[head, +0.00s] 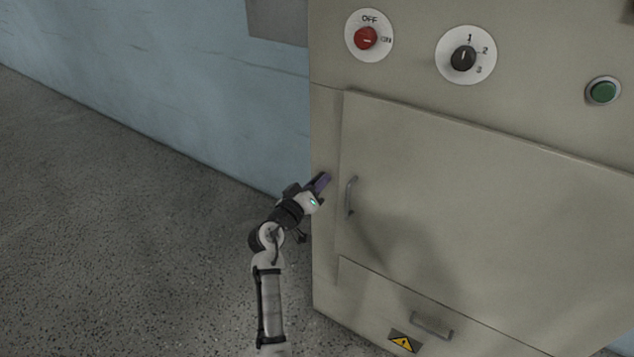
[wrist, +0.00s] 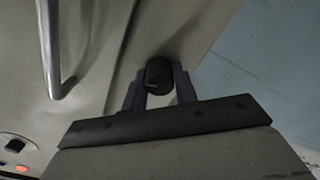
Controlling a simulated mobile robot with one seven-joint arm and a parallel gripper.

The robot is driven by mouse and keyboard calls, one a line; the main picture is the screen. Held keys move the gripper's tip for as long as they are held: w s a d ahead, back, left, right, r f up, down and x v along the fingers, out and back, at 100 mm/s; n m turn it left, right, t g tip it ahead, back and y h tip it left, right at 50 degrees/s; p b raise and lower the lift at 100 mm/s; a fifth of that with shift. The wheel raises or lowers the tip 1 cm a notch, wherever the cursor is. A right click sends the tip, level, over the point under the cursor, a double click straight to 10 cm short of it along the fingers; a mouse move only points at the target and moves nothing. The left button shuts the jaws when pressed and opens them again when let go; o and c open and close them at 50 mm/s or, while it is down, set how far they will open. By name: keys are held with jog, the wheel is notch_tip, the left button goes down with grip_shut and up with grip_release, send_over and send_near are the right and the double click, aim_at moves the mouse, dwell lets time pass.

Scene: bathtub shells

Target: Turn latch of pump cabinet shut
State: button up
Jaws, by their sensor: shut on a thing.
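The pump cabinet (head: 480,130) is a beige metal box, and its large door (head: 480,220) looks closed in its frame. The latch (wrist: 158,73) is a small dark knob on the cabinet face beside the door, with a short pale mark on it. In the wrist view, the purple fingers of my gripper (wrist: 157,92) are on either side of the latch and shut on it. In the head view, my gripper (head: 322,183) is at the cabinet's left edge strip, left of the door handle (head: 350,196), and the latch is hidden behind it.
Above the door are a red OFF/ON switch (head: 366,38), a black selector dial (head: 463,58) and a green button (head: 603,91). A lower panel has a handle (head: 432,325) and a yellow warning sign (head: 404,341). Open floor (head: 120,230) and a blue wall (head: 170,90) lie to the left.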

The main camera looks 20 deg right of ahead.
jog(key=n+p, duration=0.1)
jog(key=n, duration=0.2)
jog(key=shift+r+n, duration=0.1)
jog(key=shift+n, duration=0.3)
jog(key=n+p, duration=0.2)
jog(key=n, duration=0.1)
jog(key=shift+n, duration=0.3)
jog(key=n+p, duration=0.3)
jog(key=n, duration=0.2)
jog(key=shift+f+n+p, duration=0.2)
jog(key=shift+n+p, duration=0.75)
jog(key=shift+n, duration=0.45)
jog(key=o, duration=1)
jog(key=shift+c, duration=0.2)
jog(key=shift+a, duration=0.1)
